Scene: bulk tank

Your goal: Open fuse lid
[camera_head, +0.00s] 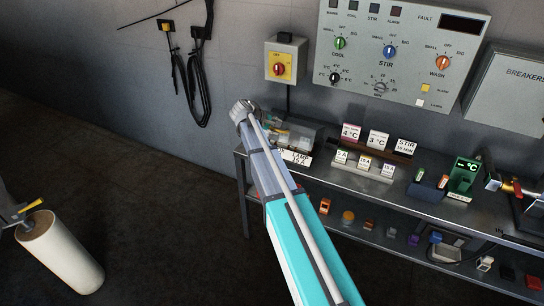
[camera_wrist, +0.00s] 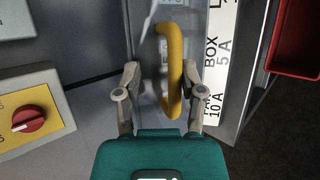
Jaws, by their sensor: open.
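The fuse box (camera_head: 305,135) sits at the left end of the bench, with a pale, see-through-looking lid (camera_wrist: 147,65) that shows in the wrist view. A yellow bar handle (camera_wrist: 174,62) stands up from the lid. My gripper (camera_wrist: 162,72) is open, with one finger on each side of the handle. The right finger is close to the handle, and a wider gap shows on the left; I cannot tell whether they touch. In the head view my arm partly covers the box, and the fingers are hard to make out there. The lid looks closed.
A grey control panel (camera_head: 395,52) and a yellow switch box with a red knob (camera_head: 279,70) are on the wall above. Label blocks (camera_head: 364,165) stand right of the fuse box. A red bin (camera_wrist: 298,40) shows at the wrist view's right. Open floor lies left of the bench.

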